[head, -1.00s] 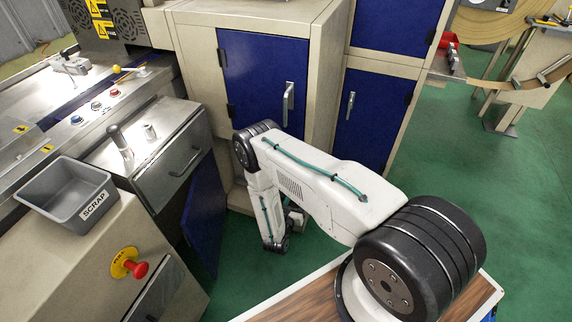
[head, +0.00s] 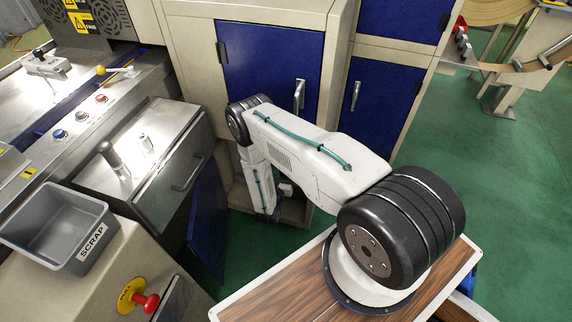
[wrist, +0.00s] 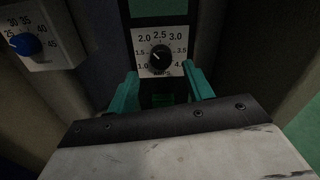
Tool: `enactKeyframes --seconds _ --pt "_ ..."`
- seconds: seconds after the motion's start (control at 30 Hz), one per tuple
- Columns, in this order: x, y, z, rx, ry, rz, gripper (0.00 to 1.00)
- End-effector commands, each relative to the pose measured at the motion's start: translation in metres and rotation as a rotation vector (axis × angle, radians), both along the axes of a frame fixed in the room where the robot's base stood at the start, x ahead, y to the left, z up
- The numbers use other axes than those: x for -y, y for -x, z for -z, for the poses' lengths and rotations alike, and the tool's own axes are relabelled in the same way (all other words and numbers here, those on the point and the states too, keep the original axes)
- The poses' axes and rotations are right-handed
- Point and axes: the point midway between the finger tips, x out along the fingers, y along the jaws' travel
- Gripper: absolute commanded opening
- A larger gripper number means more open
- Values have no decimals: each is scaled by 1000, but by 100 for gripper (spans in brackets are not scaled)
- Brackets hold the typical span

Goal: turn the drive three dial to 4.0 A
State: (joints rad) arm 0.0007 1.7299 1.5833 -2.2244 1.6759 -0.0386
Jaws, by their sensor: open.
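A dial with a black knob (wrist: 160,55) on a white scale plate shows in the wrist view, marked from 1.0 to 4.0. The knob's light pointer mark seems to point to the upper left, near 1.5, but it is small. My gripper (wrist: 163,90) is open, its two teal fingers spread below and to either side of the dial, apart from the knob. No label naming the drive is readable. In the head view my forearm reaches down in front of the open lower cabinet (head: 295,207); my fingers and the dial are hidden there.
Another dial with a blue knob (wrist: 26,44), marked 25 to 45, is at the wrist view's upper left. In the head view an open blue door (head: 207,225) stands left of my arm. A grey scrap bin (head: 28,232) and red stop button (head: 147,303) are at left.

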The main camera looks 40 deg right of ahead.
Motion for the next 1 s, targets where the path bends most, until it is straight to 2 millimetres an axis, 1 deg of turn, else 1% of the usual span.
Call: enactKeyframes --seconds 0.03,0.1,0.23,0.33,0.57,0.6,0.67,0.7,0.73,0.77,1.0 --pt "9 -5 0 2 -1 5 51" --pt "17 -11 0 2 -1 5 51" --pt "27 -19 0 1 0 3 51" --pt "31 -22 0 1 0 1 51" --pt "30 -24 0 0 0 -1 51" --pt "30 -24 0 0 0 -2 49" --pt "29 -24 0 0 0 -2 32" --pt "29 -24 0 0 0 -2 21" --pt "29 -24 0 0 0 -2 12" --pt "29 -24 0 0 0 -2 7" --pt "28 -24 0 7 -6 -3 7"
